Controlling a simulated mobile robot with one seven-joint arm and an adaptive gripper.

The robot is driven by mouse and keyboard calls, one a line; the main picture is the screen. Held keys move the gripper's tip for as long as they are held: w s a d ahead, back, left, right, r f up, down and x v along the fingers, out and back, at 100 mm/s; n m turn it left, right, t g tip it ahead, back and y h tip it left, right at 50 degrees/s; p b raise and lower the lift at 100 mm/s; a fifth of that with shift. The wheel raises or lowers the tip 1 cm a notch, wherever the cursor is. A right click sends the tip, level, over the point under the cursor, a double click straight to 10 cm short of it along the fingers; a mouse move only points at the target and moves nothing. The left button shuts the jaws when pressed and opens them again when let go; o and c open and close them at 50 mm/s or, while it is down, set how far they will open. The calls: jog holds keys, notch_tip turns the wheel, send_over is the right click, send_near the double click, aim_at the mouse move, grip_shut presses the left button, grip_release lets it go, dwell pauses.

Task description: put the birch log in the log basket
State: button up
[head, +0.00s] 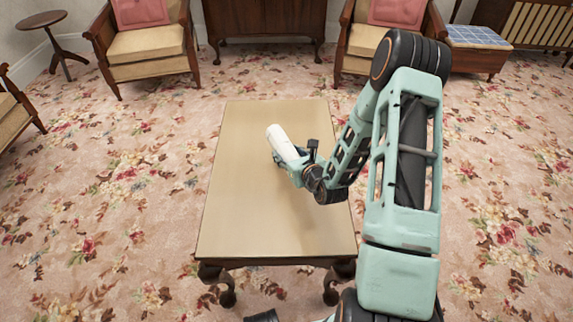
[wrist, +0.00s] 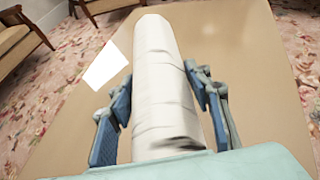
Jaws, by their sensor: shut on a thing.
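The birch log (head: 280,138) is a pale white cylinder over the middle of the wooden table (head: 235,205). In the wrist view the birch log (wrist: 160,70) points away from the camera, with faint dark bark marks near its close end. My gripper (head: 292,160) is shut on the log, with a blue-padded finger on each side of it in the wrist view (wrist: 160,95). I cannot tell whether the log's underside touches the table. No log basket shows in either view.
A flat white patch (wrist: 107,64) lies left of the log in the wrist view; I cannot tell what it is. The rest of the tabletop is bare. Armchairs (head: 150,45) and a wooden cabinet (head: 262,18) stand beyond, with open flowered carpet around the table.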

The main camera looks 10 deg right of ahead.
jog(key=w+f, duration=0.2)
jog(key=shift+w+d+f+b, duration=0.15)
jog(key=shift+w+f+b, duration=0.15)
jog(key=shift+f+b, duration=0.1)
jog(key=f, duration=0.1)
jog(key=f+b, duration=0.1)
jog(key=f, duration=0.1)
jog(key=shift+w+f, duration=0.25)
jog(key=shift+f, duration=0.1)
jog(key=shift+r, duration=0.1)
jog(key=o, duration=1.1)
jog(key=shift+f, duration=0.25)
jog(key=o, duration=0.4)
jog(key=shift+r, duration=0.1)
